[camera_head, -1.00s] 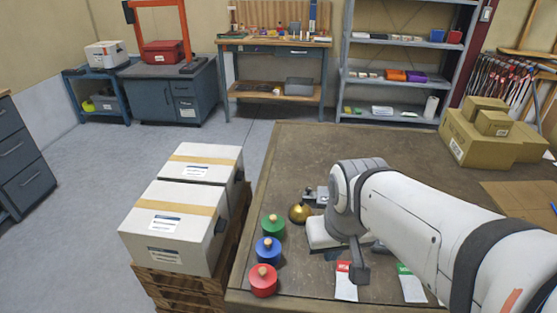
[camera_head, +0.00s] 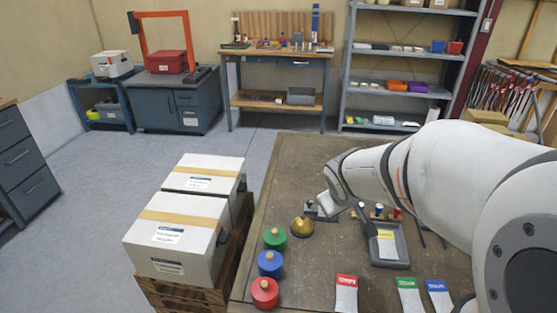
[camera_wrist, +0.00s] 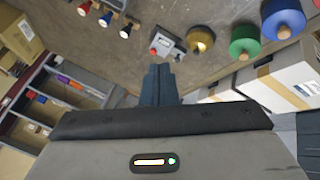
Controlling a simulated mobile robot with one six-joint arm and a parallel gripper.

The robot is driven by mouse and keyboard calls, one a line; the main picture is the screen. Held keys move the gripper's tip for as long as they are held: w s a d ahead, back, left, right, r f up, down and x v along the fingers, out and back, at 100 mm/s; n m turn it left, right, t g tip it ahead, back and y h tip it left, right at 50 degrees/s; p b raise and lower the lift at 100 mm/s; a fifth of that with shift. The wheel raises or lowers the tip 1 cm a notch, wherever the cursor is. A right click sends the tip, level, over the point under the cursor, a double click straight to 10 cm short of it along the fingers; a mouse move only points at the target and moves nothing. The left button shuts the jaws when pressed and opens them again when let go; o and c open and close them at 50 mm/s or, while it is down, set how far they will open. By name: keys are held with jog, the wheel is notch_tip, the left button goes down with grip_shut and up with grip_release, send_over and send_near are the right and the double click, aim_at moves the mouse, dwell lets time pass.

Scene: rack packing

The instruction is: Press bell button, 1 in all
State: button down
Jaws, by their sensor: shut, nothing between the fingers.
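A small grey box with a red button (camera_wrist: 154,51) stands on the workbench beside a brass dome bell (camera_wrist: 201,40) in the wrist view. In the head view the grey box (camera_head: 320,211) is just right of the brass bell (camera_head: 302,227), partly covered by my arm. My gripper (camera_wrist: 160,68) is shut and empty, its dark fingers pointing toward the grey box. The fingertips appear close to the box, with the red button just beyond and to their left; I cannot tell whether they touch. In the head view my arm hides much of the gripper.
Green (camera_head: 275,238), blue (camera_head: 270,263) and red (camera_head: 265,292) knobbed cylinders line the bench's left edge. A grey tray (camera_head: 402,250) and coloured pegs (camera_head: 379,210) sit to the right. Cards with red, green and blue tops lie in front. White boxes (camera_head: 175,235) stand left of the bench.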

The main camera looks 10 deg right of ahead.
jog(key=w+n+t+p, duration=0.1)
jog(key=w+n+t, duration=0.15)
jog(key=w, duration=0.45)
jog(key=n+y+p, duration=0.3)
jog(key=n+y, duration=0.4)
jog(key=n, duration=0.1)
send_over(303, 218)
notch_tip(303, 218, down, 7)
jog(key=shift+s+d+f, duration=0.15)
jog(key=shift+s+d, duration=0.1)
jog(key=shift+d, duration=0.1)
notch_tip(303, 218, down, 8)
jog(key=b, duration=0.8)
jog(key=shift+f+b, duration=0.35)
jog(key=shift+f, duration=0.05)
jog(key=shift+f, duration=0.15)
jog(key=shift+f, duration=0.25)
